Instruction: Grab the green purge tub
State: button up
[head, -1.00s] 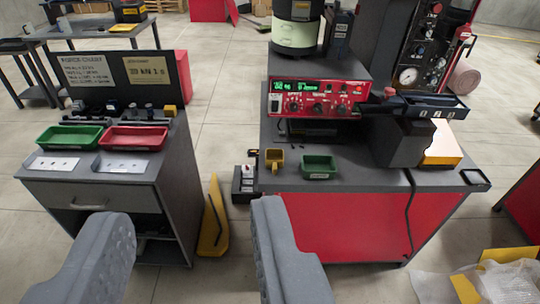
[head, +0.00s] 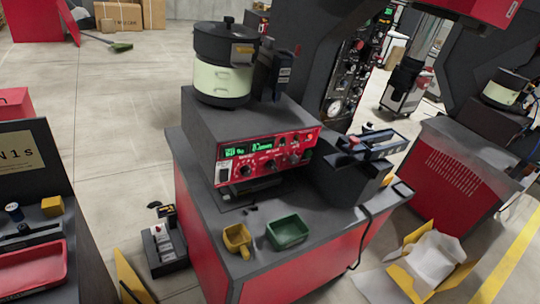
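A small green tub (head: 287,232) sits near the front edge of the grey-topped machine bench (head: 232,281), right of a small yellow scoop-like cup (head: 238,241). It is open at the top and looks empty. I cannot read any label on it to tell whether it is the purge tub. My gripper is outside the picture.
A red control panel (head: 268,153) and a dark pot with a pale band (head: 223,78) stand behind the tub. A dark feeder rail (head: 365,146) juts out at right. A red tray (head: 32,268) lies at left.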

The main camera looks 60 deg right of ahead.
aim_at(286, 231)
jog(key=z, duration=0.35)
jog(key=i, duration=0.85)
jog(key=z, duration=0.6)
